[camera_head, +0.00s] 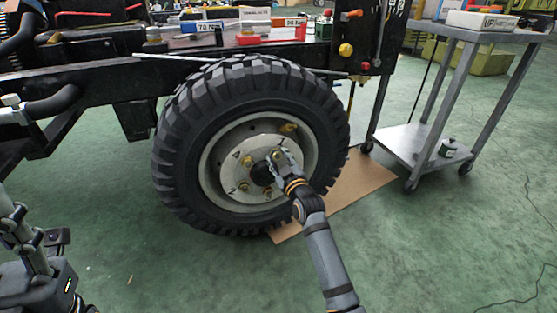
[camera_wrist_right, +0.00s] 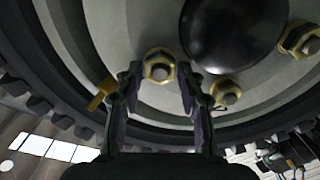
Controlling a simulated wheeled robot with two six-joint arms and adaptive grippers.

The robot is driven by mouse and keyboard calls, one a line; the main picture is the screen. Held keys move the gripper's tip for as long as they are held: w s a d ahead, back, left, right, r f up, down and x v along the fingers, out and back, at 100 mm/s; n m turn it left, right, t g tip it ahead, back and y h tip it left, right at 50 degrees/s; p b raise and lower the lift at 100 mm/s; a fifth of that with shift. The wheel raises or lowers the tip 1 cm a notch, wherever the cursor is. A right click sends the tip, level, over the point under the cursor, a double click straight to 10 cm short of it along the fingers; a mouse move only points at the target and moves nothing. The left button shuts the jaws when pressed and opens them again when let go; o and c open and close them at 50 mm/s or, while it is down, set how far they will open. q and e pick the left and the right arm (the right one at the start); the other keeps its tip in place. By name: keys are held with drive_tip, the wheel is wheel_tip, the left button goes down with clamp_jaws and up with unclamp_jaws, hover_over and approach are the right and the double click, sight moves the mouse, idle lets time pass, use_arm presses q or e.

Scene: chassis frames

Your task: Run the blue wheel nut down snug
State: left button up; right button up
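The wheel (camera_head: 232,200) is a big black treaded tyre with a pale rim and a numbered hub plate around a dark centre cap (camera_wrist_right: 232,32). My right gripper (camera_head: 279,158) is at the hub plate, beside the number 1. In the right wrist view my right gripper (camera_wrist_right: 160,92) has its two fingers apart, with nothing clamped. A brass-coloured nut on its stud (camera_wrist_right: 159,66) shows beyond the fingertips, between them; I cannot tell whether they touch it. Other brass-coloured nuts (camera_wrist_right: 228,92) sit around the cap.
The black chassis rail (camera_head: 95,55) runs above the wheel, with boxes (camera_head: 203,27) on top. Cardboard (camera_head: 345,193) lies under the wheel. A grey trolley (camera_head: 410,143) stands at the right. The green floor (camera_head: 450,240) at front right is mostly clear.

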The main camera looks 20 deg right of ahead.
clamp_jaws()
drive_tip(key=m+p, duration=0.2)
drive_tip(key=p, duration=0.1)
drive_tip(key=m+p, duration=0.2)
drive_tip(key=p, duration=0.2)
drive_tip(key=shift+d+r+p, duration=0.1)
drive_tip(key=shift+r+p, duration=0.2)
drive_tip(key=shift+r, duration=0.05)
drive_tip(key=shift+f+m, duration=0.25)
drive_tip(key=shift+m, duration=0.55)
drive_tip(key=shift+o, duration=0.7)
unclamp_jaws()
